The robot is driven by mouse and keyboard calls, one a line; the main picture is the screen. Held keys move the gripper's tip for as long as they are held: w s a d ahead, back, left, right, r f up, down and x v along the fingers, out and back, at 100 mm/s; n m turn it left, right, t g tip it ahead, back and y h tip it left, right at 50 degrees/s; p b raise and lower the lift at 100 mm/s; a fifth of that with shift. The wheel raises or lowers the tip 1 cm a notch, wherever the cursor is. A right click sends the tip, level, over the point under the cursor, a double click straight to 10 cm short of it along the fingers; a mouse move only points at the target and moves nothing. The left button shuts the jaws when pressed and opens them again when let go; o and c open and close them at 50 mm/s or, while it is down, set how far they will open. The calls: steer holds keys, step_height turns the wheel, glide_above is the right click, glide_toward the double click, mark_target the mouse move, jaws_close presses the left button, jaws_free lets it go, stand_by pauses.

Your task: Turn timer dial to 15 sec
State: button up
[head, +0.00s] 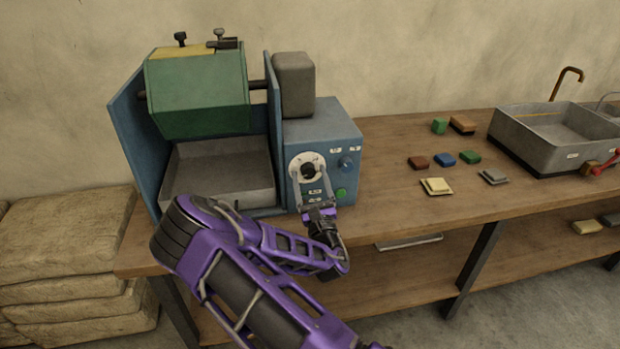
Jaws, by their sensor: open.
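The timer dial (298,164) is a round white plate with a dark knob in its middle, on the front of a blue control box (327,121). My gripper (309,176) is at the dial, its two pale fingers apart on either side of the dark knob. I cannot tell whether the fingers touch the knob. The markings on the dial are too small to read, and the gripper hides its lower right part. A blue knob (346,162) with small white labels above it and a green button (341,194) are to the right of the dial.
The blue-framed machine with a green drum (199,95) and a grey tray (217,176) stands left of the box. Several coloured blocks, a yellow pad (436,187) and a grey sink (553,139) are to the right on the wooden bench (392,194).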

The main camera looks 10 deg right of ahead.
jaws_close()
steer(key=shift+f+m, duration=0.1)
steer(key=shift+m, duration=0.3)
